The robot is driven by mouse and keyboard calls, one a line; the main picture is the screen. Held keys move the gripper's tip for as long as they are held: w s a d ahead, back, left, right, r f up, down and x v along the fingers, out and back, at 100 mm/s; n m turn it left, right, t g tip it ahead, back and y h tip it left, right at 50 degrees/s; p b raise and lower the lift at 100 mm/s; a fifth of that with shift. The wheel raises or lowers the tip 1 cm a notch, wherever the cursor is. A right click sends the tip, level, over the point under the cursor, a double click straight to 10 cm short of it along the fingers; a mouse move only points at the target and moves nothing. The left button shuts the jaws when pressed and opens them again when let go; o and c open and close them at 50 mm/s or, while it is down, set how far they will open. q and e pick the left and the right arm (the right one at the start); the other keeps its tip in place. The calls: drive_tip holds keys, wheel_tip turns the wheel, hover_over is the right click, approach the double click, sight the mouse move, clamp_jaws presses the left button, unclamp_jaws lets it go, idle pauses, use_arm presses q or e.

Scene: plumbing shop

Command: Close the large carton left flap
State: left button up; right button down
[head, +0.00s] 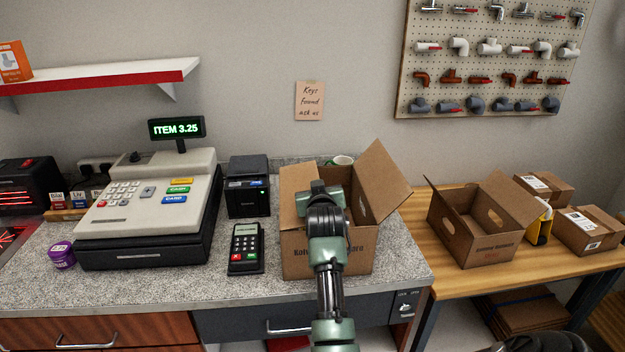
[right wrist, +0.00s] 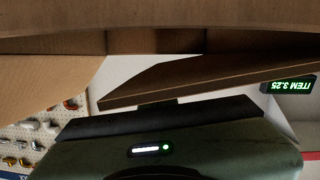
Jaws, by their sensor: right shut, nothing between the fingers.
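The large carton (head: 297,262) stands on the speckled counter in the middle of the head view, open at the top. Its right flap (head: 384,182) stands up and leans outward to the right. A brown panel at its left side (head: 290,180) shows partly; my arm covers much of the opening, so I cannot tell the left flap's exact angle. My right gripper (head: 320,188) is over the carton's opening, shut and empty. In the right wrist view, a brown cardboard panel (right wrist: 200,78) is close to the green gripper body; contact is unclear. My left gripper is out of view.
A card terminal (head: 246,248) and a black printer (head: 248,187) stand just left of the carton, with a cash register (head: 150,205) beyond. A smaller open carton (head: 485,222) stands on the wooden table at right. A mug (head: 342,160) is behind the large carton.

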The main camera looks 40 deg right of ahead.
drive_tip(key=shift+s+d+f+m+y, duration=0.1)
drive_tip(key=shift+f+m+y, duration=0.05)
drive_tip(key=shift+f+m, duration=0.25)
drive_tip(key=shift+d+f+m+y, duration=0.15)
drive_tip(key=shift+f+m, duration=0.15)
drive_tip(key=shift+f, duration=0.35)
